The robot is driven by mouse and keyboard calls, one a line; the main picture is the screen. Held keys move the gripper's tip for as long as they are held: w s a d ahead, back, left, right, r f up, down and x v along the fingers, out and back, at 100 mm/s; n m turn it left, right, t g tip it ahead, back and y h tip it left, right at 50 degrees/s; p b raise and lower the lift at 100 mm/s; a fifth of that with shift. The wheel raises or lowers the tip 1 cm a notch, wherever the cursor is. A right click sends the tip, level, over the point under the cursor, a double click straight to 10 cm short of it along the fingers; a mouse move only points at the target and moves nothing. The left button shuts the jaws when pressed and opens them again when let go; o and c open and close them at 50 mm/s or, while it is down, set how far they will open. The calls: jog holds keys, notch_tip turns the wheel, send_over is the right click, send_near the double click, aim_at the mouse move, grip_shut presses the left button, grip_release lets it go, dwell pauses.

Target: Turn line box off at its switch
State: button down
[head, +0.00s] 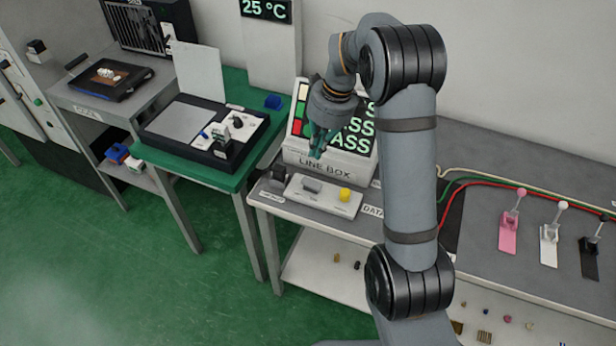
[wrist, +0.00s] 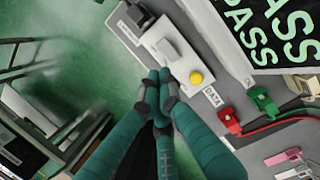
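The line box (head: 325,165) is a white sloped case lettered LINE BOX, with a lit screen reading PASS in the head view. The screen (wrist: 270,30) also shows at the top right of the wrist view. In front of the box lies a white panel (head: 325,208) with a grey rocker (head: 312,185) and a yellow button (head: 345,194). A small black switch-like block (head: 279,174) stands left of the panel; it also shows in the wrist view (wrist: 137,14). My gripper (head: 318,148) hangs before the screen, above the panel. Its fingertips (wrist: 158,80) are together and empty.
A DATA label (wrist: 213,96) and red and green plugs (wrist: 245,110) with cables lie right of the panel. Pink, white and black levers (head: 549,238) stand farther right.

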aim_at(305, 184)
jog(key=p+x, duration=0.1)
jog(key=x, duration=1.1)
jog(key=shift+w+f+p, duration=0.1)
jog(key=shift+f+p, duration=0.1)
jog(key=shift+p, duration=0.15)
jog(key=shift+f, duration=0.1)
jog(key=shift+a+f+b, duration=0.3)
jog(key=shift+f+b, duration=0.25)
jog(key=shift+b, duration=0.15)
jog(key=shift+r, duration=0.2)
jog(key=shift+f, duration=0.1)
jog(key=shift+d, duration=0.1)
